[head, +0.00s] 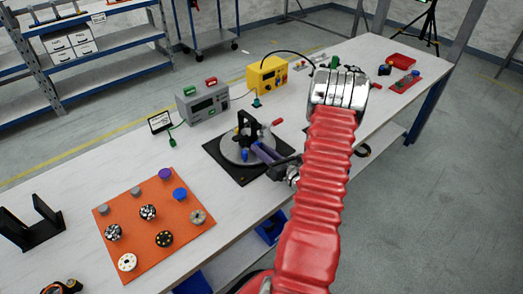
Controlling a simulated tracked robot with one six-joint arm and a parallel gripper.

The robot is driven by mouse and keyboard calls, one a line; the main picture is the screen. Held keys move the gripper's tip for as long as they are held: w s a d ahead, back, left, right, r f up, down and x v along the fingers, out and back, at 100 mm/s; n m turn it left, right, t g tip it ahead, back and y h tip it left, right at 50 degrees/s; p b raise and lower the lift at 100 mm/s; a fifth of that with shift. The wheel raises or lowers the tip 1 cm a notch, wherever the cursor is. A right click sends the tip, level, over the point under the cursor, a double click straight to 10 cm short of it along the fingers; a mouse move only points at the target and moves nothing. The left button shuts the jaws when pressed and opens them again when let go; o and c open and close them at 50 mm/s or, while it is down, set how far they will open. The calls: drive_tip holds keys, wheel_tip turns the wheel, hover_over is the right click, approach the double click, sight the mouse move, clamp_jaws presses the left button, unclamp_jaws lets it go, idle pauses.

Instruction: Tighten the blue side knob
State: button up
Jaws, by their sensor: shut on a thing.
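A black bracket fixture (240,128) stands on a grey round plate (232,154) on a black square base (242,178), mid-table. The blue side knob (245,154) shows low on the near side of the fixture. My gripper (258,147) reaches in from the right with its dark purple-grey fingers at the fixture, right beside the knob. The fingers are shut on the knob, though the exact contact is small and partly hidden.
A grey box (203,103) and a yellow box (267,76) stand behind the fixture. A red handle (277,122) is close to my gripper.

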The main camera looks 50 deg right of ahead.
drive_tip(key=o, duration=1.1)
drive_tip(key=shift+s, duration=0.1)
drive_tip(key=s, duration=0.4)
drive_tip(key=s+a, duration=0.1)
drive_tip(key=s, duration=0.8)
drive_tip(key=shift+s+a, duration=0.25)
drive_tip(key=shift+a, duration=0.05)
